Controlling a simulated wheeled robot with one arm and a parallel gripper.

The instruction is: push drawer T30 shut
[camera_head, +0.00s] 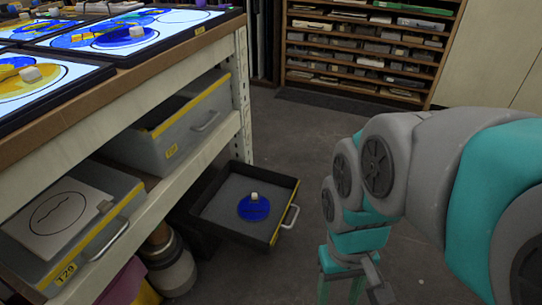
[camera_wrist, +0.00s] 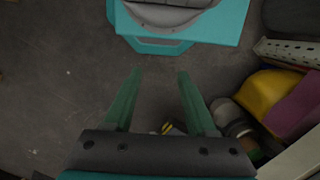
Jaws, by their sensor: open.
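Three drawers stand open in the head view. The grey drawer at lower left (camera_head: 120,222) reads T29 and has a pale plate with a drawn outline over it. A second grey drawer (camera_head: 178,140) farther along the same shelf has a yellow label too small to read surely; it may be T30. A low dark drawer (camera_head: 215,222) is pulled out near the floor, with a blue disc and a small white block inside. My gripper (camera_head: 340,292) is right of the drawers, apart from them. In the wrist view my gripper (camera_wrist: 160,75) is open and empty above the floor.
A light-topped bench (camera_head: 110,75) with painted glass panels stands above the drawers. A purple and yellow cloth (camera_wrist: 268,95) and a round container (camera_head: 170,265) sit low beside the shelf. A storage rack (camera_head: 360,50) stands at the back. Grey floor (camera_head: 300,125) between is clear.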

